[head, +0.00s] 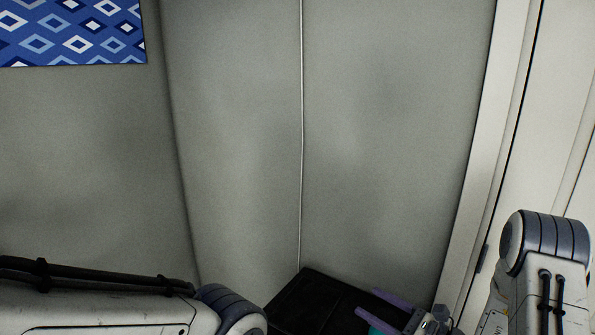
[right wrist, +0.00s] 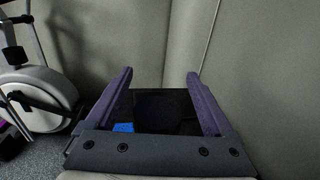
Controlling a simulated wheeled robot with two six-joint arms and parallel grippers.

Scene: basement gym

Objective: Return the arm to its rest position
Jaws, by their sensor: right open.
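My right gripper (head: 366,301) shows at the bottom of the head view, with two purple fingers spread apart. In the right wrist view the same gripper (right wrist: 160,75) is open, with nothing held between its fingers. My right arm (head: 540,270) stands bent at the right edge of the head view. My left arm (head: 90,305) lies across the lower left; its gripper is out of view.
A black, box-like thing (head: 310,305) stands low against the grey wall (head: 230,130), below the right gripper; a blue patch (right wrist: 123,128) shows there. White gym equipment (right wrist: 35,95) stands left in the wrist view. A blue patterned panel (head: 75,30) hangs upper left.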

